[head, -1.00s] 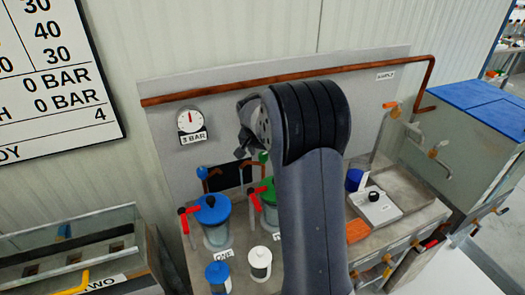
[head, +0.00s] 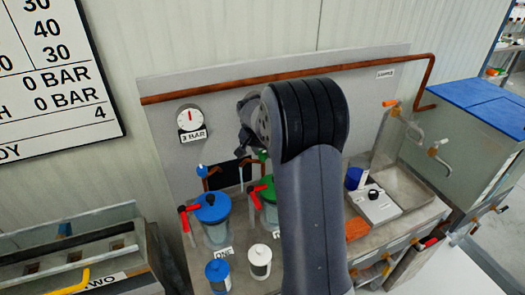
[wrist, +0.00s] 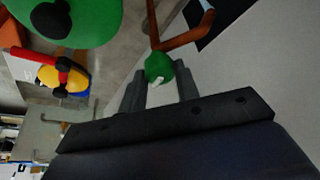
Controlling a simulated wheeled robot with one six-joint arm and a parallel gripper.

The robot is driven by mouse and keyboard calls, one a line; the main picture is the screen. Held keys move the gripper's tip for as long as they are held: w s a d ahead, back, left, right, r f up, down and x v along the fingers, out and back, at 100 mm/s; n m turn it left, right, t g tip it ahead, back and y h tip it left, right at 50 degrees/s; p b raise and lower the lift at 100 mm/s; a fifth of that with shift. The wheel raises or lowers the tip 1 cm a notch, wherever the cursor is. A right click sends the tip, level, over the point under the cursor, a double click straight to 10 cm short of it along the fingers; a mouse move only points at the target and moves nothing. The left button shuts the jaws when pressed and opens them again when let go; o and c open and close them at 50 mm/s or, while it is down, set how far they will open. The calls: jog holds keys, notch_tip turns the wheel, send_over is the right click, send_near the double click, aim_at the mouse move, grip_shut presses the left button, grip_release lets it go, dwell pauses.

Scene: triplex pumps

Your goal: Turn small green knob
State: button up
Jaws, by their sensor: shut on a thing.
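The small green knob (wrist: 158,68) sits on a copper pipe in the wrist view, with a pale mark on its face. My gripper (wrist: 160,85) has one finger on each side of the knob and is shut on it. In the head view the small green knob (head: 262,155) shows only in part beside my arm, behind the green-lidded vessel (head: 262,190). My fingertips are mostly hidden there by my own arm.
A large green lid (wrist: 65,18) and a red handle (wrist: 35,60) are near in the wrist view. A blue-lidded vessel (head: 212,210) stands left of my arm. A sink (head: 405,180) is at right.

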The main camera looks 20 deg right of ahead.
jog(key=shift+n, duration=0.3)
jog(key=n+t+y, duration=0.1)
jog(key=n, duration=0.2)
jog(key=shift+d+n+b, duration=0.15)
jog(key=shift+n+b, duration=0.15)
jog(key=n+y+b, duration=0.1)
jog(key=n+y, duration=0.1)
jog(key=n, duration=0.2)
jog(key=shift+d+f+n, duration=0.1)
jog(key=shift+n, duration=0.2)
jog(key=n+y+b, duration=0.1)
jog(key=n+b, duration=0.1)
jog(key=n, duration=0.2)
jog(key=shift+d+y, duration=0.1)
jog(key=shift+y, duration=0.3)
jog(key=shift+n+g+y+b, duration=0.3)
jog(key=shift+n+g+y, duration=0.25)
jog(key=shift+n, duration=1.45)
jog(key=o, duration=1)
jog(key=shift+c, duration=0.2)
